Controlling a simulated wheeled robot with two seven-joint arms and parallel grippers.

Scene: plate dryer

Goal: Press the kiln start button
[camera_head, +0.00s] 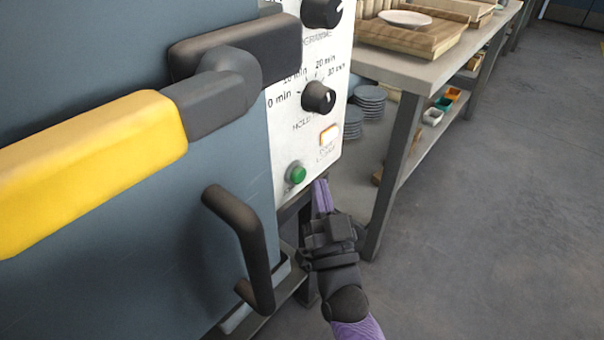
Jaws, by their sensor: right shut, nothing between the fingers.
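The kiln's white control panel (322,131) is on the right side of the blue-grey kiln front. A round green button (296,174) sits low on the panel. A lit orange-white rectangular switch (328,134) is above it to the right. My right gripper (321,192) is just below and to the right of the green button, near the panel's lower edge, with its purple fingers shut and empty. It looks apart from the button, though the exact depth is hard to tell. My left gripper is not in view.
Black dials (318,97) sit higher on the panel. A yellow-gripped latch lever (90,145) and a dark door handle (243,240) stick out from the kiln front. A workbench (440,68) with stacked plates (368,101) below stands behind. The floor (490,200) at right is clear.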

